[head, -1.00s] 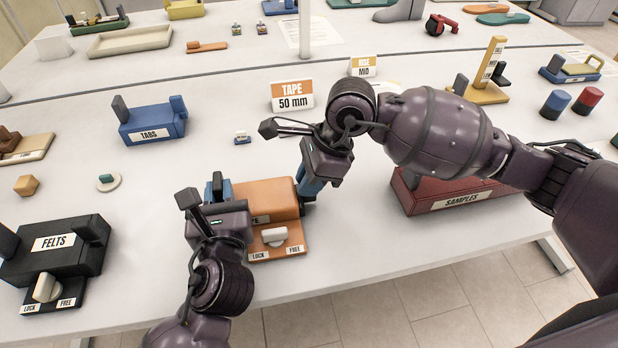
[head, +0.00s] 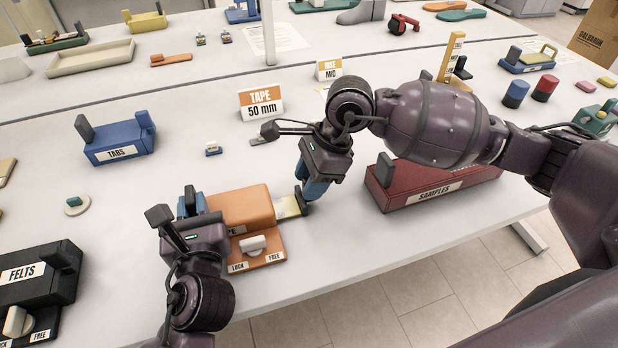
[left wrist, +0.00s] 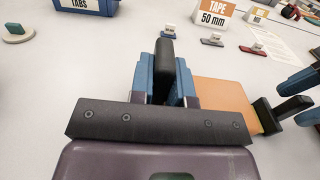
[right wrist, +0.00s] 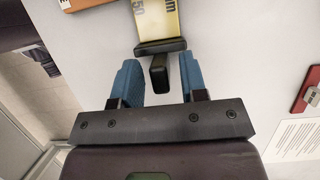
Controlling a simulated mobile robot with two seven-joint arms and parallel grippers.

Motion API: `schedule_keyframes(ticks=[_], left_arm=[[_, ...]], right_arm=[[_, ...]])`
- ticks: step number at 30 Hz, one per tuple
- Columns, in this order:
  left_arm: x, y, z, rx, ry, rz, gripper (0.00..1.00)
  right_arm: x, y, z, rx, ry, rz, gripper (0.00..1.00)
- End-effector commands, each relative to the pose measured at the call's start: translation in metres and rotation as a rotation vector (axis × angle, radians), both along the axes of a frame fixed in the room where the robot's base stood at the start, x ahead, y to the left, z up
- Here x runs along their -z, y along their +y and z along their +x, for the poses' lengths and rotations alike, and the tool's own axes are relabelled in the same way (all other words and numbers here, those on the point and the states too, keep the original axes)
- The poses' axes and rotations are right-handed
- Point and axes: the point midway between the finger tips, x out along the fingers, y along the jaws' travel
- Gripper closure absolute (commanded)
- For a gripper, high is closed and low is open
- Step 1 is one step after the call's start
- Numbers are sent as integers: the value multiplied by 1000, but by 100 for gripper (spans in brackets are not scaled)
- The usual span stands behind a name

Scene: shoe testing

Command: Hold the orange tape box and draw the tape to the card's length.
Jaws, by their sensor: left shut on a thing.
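The orange tape box (head: 240,203) lies near the table's front edge. My left gripper (left wrist: 166,85) is shut on the black upright post (left wrist: 166,62) at its left end. A yellow tape (head: 287,206) marked in mm sticks out of its right end; it also shows in the right wrist view (right wrist: 157,18). My right gripper (right wrist: 158,82) is open, its blue fingers on either side of the tape's black end tab (right wrist: 159,70) with gaps. The white switch (head: 253,243) sits between LOCK and FREE labels. The card (head: 261,104) reads "TAPE 50 mm".
A red SAMPLES box (head: 430,187) stands right of my right gripper. A blue TABS box (head: 120,143) and a black FELTS box (head: 35,275) are at left. A "RISE MID" card (head: 329,70) stands behind.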

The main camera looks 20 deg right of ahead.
Motion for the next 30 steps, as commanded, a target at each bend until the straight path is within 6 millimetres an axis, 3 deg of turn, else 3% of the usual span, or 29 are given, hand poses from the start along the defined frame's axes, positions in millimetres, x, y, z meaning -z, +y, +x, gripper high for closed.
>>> schedule_keyframes(ticks=[13,30], left_arm=[[1,0,0,-1,2,1,100],[1,0,0,-1,2,1,100]], right_arm=[[-9,-4,0,0,-2,0,57],[-97,-40,-1,0,-2,0,57]])
